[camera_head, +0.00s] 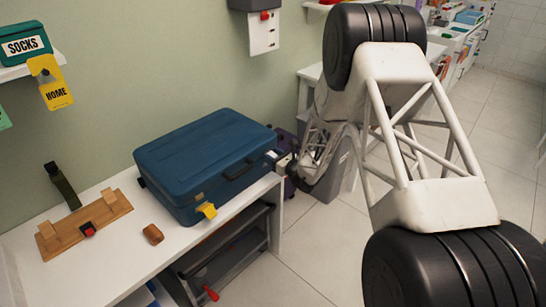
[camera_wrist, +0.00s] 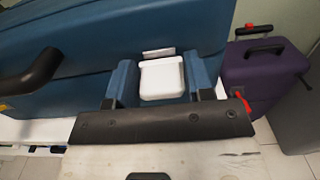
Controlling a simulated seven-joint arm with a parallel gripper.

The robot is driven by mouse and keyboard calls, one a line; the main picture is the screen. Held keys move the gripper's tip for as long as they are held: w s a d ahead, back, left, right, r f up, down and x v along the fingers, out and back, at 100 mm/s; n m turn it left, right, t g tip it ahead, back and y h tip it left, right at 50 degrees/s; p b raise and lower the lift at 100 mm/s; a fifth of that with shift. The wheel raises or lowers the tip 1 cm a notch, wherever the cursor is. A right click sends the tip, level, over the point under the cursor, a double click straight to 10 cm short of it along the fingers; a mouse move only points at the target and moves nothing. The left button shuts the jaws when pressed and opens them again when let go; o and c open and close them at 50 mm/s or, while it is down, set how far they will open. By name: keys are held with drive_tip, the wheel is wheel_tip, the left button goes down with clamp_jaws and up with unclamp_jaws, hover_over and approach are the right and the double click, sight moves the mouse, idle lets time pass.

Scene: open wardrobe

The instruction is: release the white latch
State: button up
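A blue suitcase (camera_head: 205,160) lies closed on a white bench, and its side fills much of the wrist view (camera_wrist: 80,75). The white latch (camera_wrist: 162,78) is on that side, directly in front of my gripper (camera_wrist: 163,88). It also shows small near the suitcase's right corner in the head view (camera_head: 271,154). My gripper is open, its two sides spread to the left and right of the white latch. I cannot tell whether it touches the latch. A yellow latch (camera_head: 207,210) is at the suitcase's front left.
A black handle (camera_head: 238,170) sits between the latches. A wooden board (camera_head: 82,225) and a small brown piece (camera_head: 153,234) lie left on the bench (camera_head: 105,270). A purple case (camera_wrist: 262,75) stands to the right. Yellow tags (camera_head: 55,95) hang from a wall shelf.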

drive_tip(key=c, duration=0.3)
drive_tip(key=shift+s+d+f, duration=0.1)
drive_tip(key=shift+s+d+f+t+y, duration=0.25)
drive_tip(key=shift+f+t+y, duration=0.15)
drive_tip(key=shift+t+y, duration=0.5)
drive_tip(key=shift+s+d+f+t+y, duration=0.3)
drive_tip(key=shift+f+t+y, duration=0.15)
drive_tip(key=shift+t+y, duration=0.45)
drive_tip(key=shift+s+d+f+t+y, duration=0.25)
drive_tip(key=shift+f+t+y, duration=0.15)
drive_tip(key=shift+t+y, duration=0.5)
drive_tip(key=o, duration=0.8)
drive_tip(key=shift+f, duration=0.1)
